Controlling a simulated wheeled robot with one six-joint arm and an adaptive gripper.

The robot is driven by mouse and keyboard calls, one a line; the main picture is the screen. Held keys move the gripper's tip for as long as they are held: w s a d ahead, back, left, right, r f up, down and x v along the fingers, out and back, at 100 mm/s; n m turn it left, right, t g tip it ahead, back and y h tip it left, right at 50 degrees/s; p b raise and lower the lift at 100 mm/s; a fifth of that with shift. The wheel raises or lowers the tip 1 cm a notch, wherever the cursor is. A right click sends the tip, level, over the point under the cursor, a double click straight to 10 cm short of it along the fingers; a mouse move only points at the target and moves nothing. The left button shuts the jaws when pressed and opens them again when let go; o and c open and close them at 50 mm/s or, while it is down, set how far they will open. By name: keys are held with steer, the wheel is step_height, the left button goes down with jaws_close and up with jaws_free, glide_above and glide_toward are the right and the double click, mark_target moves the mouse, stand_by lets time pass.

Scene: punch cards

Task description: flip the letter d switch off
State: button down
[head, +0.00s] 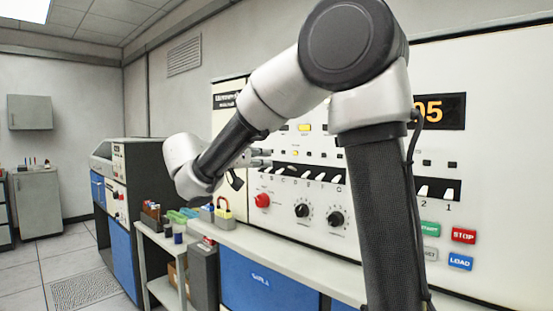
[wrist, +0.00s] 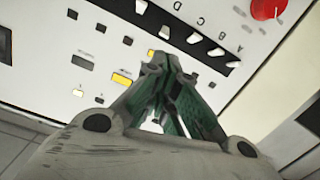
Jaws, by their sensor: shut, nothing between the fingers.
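The lettered switch row is a dark slot with white paddles (head: 308,176) on the white console panel. In the wrist view the slot runs diagonally past my fingertips, with letters A, B, C and D printed alongside. In the head view my gripper (head: 264,156) is at the left end of the row, partly hidden by my arm. I cannot tell whether it touches.
A red knob (head: 262,201) and two black dials (head: 335,218) sit below the row. Small yellow and dark buttons lie above it. A ledge (head: 250,237) runs under the panel. Colored buttons, including STOP (head: 463,235), are at right. A padlock (head: 223,210) stands at left.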

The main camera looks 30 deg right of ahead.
mark_target(296, 157)
steer(key=shift+s+d+r+m, duration=0.1)
steer(key=shift+m, duration=0.5)
steer(key=shift+s+r+m, duration=0.1)
steer(key=shift+m, duration=0.5)
steer(key=x, duration=1)
steer(key=shift+s+d+r, duration=0.1)
steer(key=shift+r, duration=0.05)
steer(key=shift+h, duration=0.3)
